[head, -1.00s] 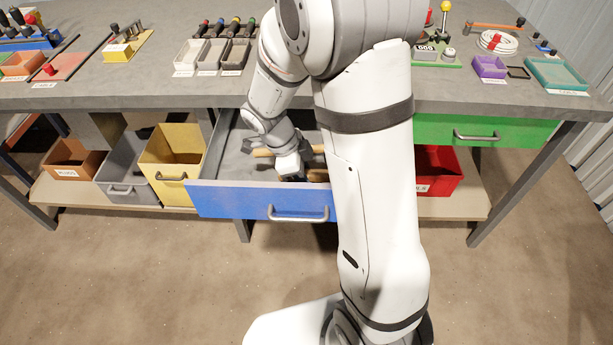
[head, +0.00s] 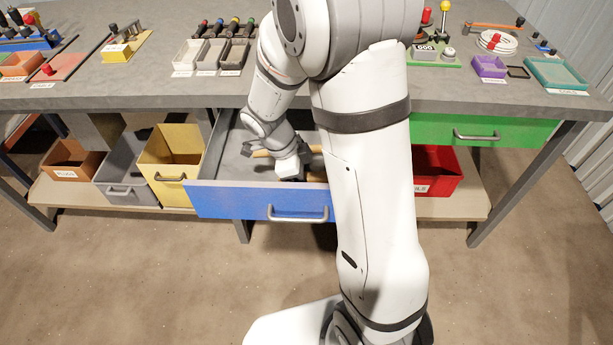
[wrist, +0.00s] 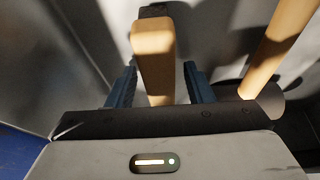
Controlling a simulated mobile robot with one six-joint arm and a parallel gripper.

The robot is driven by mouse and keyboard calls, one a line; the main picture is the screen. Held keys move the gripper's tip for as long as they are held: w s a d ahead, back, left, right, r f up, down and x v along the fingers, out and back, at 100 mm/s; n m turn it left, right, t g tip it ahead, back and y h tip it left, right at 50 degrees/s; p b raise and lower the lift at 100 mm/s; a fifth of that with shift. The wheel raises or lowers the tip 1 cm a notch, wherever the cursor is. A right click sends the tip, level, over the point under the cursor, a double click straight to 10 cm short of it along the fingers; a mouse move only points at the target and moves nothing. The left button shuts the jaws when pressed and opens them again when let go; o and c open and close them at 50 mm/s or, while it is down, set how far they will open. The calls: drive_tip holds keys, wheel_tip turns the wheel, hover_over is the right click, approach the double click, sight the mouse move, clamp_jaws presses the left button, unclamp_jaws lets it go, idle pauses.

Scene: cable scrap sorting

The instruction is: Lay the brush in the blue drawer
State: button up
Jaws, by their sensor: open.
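The blue drawer (head: 235,200) is pulled out below the bench. My gripper (wrist: 158,82) is inside the drawer space, low down, with its blue fingers open. In the wrist view, a wooden handle (wrist: 153,62) with a dark part at its far end lies between the fingers, with a gap visible on at least the right side. It looks like the brush, but its head is not clear. A second wooden handle (wrist: 278,45) lies slanted to the right, outside the fingers. In the head view, a piece of wood (head: 262,153) shows left of my gripper; my arm hides much of the drawer.
On the shelf stand an orange-brown bin (head: 72,160), a grey bin (head: 122,172), a yellow bin (head: 160,165) and a red bin (head: 437,172). A green drawer (head: 510,131) is closed at right. Trays and tools lie on the bench top (head: 130,85) above.

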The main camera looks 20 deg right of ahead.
drive_tip(key=p+v, duration=0.2)
drive_tip(key=v, duration=1)
drive_tip(key=s+d+r+n+t+y, duration=0.1)
drive_tip(key=s+d+r+n+y, duration=0.1)
drive_tip(key=s+n, duration=0.5)
drive_tip(key=s+d+r+n+t+y, duration=0.2)
drive_tip(key=s+n, duration=0.5)
drive_tip(key=n, duration=0.7)
drive_tip(key=shift+s+d+r+n, duration=0.15)
drive_tip(key=shift+d+r+n, duration=0.15)
drive_tip(key=shift+d+r, duration=0.3)
